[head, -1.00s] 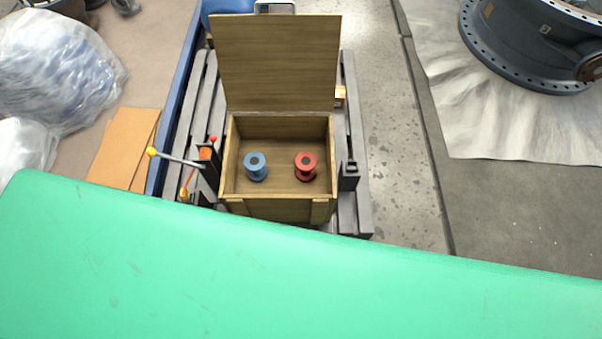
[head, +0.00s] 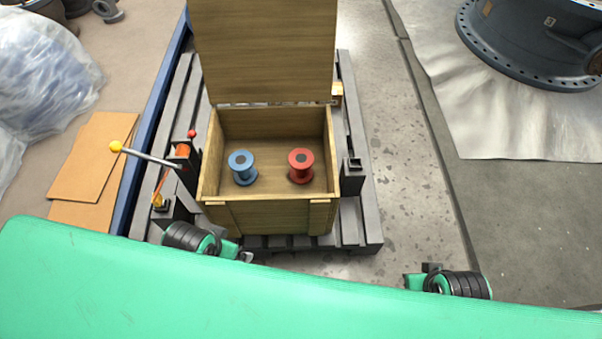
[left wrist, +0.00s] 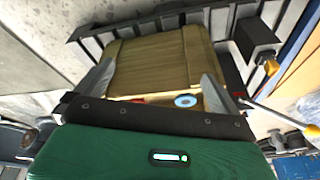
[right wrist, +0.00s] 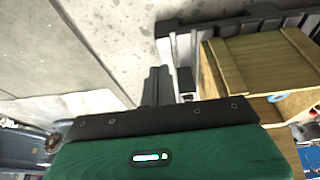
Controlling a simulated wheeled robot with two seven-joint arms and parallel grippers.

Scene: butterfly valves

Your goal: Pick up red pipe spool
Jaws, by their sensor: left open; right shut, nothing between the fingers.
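The red pipe spool (head: 301,165) stands upright inside an open wooden box (head: 268,216), on the right side of its floor. A blue spool (head: 242,167) stands upright to its left, apart from it. In the left wrist view the box (left wrist: 150,65) lies ahead of my open left gripper (left wrist: 158,80), whose fingers are spread and empty. The blue spool (left wrist: 186,100) shows there, with a bit of red beside it. In the right wrist view my right gripper (right wrist: 157,84) has its fingers together, left of the box (right wrist: 262,65). Both grippers are outside the box.
The box's lid (head: 265,50) stands raised at the back. The box sits on a grey slatted pallet (head: 360,205). A lever with a yellow knob (head: 116,147) stands at the left of the box. Floor (head: 410,200) to the right is clear.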

